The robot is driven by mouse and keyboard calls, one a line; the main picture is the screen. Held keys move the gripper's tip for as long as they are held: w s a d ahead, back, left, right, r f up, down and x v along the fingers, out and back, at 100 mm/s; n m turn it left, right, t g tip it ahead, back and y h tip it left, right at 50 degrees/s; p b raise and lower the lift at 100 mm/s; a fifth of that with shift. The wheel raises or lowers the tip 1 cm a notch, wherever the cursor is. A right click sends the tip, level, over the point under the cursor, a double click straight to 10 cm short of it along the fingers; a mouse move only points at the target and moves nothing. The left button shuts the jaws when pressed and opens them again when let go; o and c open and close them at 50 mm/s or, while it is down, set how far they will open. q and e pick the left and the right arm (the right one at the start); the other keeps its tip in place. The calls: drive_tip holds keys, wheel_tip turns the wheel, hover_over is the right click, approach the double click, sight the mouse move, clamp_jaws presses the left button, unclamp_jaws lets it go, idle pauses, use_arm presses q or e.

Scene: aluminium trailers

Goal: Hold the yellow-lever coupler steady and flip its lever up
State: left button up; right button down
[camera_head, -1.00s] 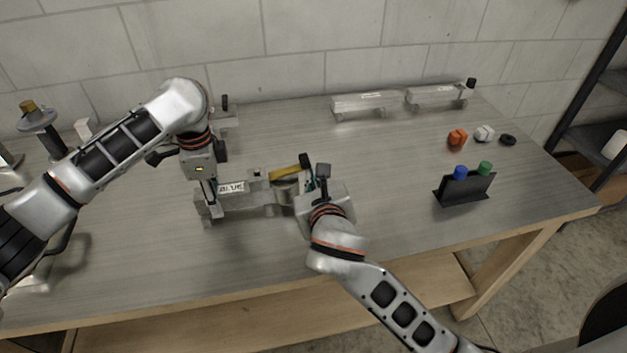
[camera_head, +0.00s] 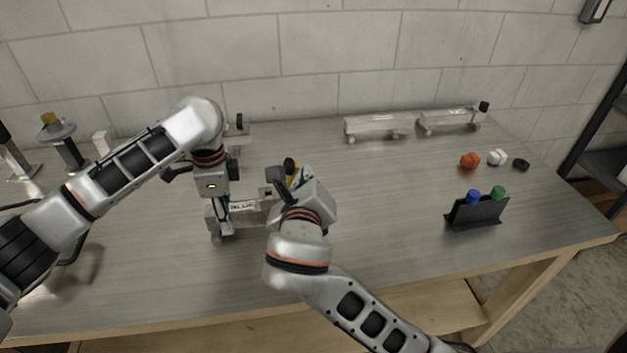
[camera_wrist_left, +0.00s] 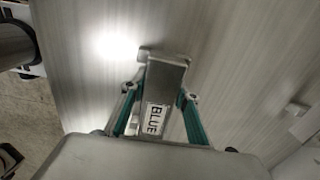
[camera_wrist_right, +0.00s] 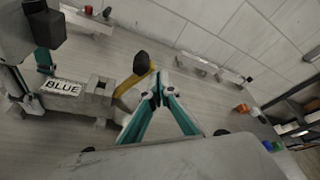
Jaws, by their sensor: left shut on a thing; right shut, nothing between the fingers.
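The coupler (camera_head: 250,217) is a grey metal bar with a "BLUE" label, standing on the table at centre left. My left gripper (camera_head: 222,205) is shut on its left part; the left wrist view shows the bar (camera_wrist_left: 166,75) between the fingers. The yellow lever (camera_head: 293,181) with a black knob sits at the coupler's right end. In the right wrist view the lever (camera_wrist_right: 134,84) slants upward, knob at top. My right gripper (camera_wrist_right: 157,98) is shut and empty, close beside the lever; I cannot tell whether they touch. My right wrist hides the coupler's right end in the head view.
Two grey couplers (camera_head: 378,124) (camera_head: 448,119) lie along the back. An orange piece (camera_head: 469,160), a white piece (camera_head: 497,157) and a black ring (camera_head: 521,164) lie at the right. A black holder (camera_head: 477,212) with blue and green caps stands at front right. The table's middle right is clear.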

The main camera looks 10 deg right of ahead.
drive_tip(key=shift+a+r, duration=0.4)
drive_tip(key=shift+a, duration=0.25)
use_arm(q)
drive_tip(key=shift+s+d, duration=0.1)
use_arm(e)
drive_tip(key=shift+a, duration=0.1)
drive_tip(key=s+d, duration=0.1)
drive_tip(key=s, duration=0.8)
drive_tip(key=shift+s+f, duration=0.15)
drive_tip(key=shift+s, duration=0.1)
idle(0.3)
use_arm(q)
drive_tip(key=o, duration=1.4)
drive_tip(key=shift+c, duration=0.2)
